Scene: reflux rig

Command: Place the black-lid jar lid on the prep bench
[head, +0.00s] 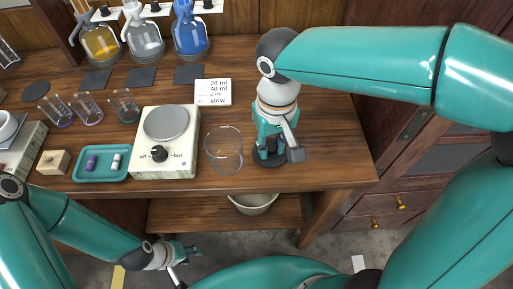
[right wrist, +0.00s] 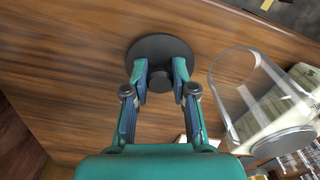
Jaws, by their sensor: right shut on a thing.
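The black lid (right wrist: 160,45) is a round dark disc with a small knob, seen from above in the right wrist view. My right gripper (right wrist: 161,82) is shut on its knob, one finger on each side. In the head view the lid (head: 265,161) is partly hidden under my right gripper (head: 270,150). It is at the wooden prep bench (head: 320,150), right of the clear glass jar (head: 224,152). It lies flat, on or just above the wood; I cannot tell which. My left gripper (head: 184,266) is empty, with fingers apart, below the bench's front edge.
A hotplate (head: 178,165) with a dial stands left of the glass jar. A teal tray (head: 103,176), small beakers (head: 122,106) and flasks (head: 190,35) are further left and back. A white card (head: 213,92) lies behind the jar. The bench is clear right of the lid.

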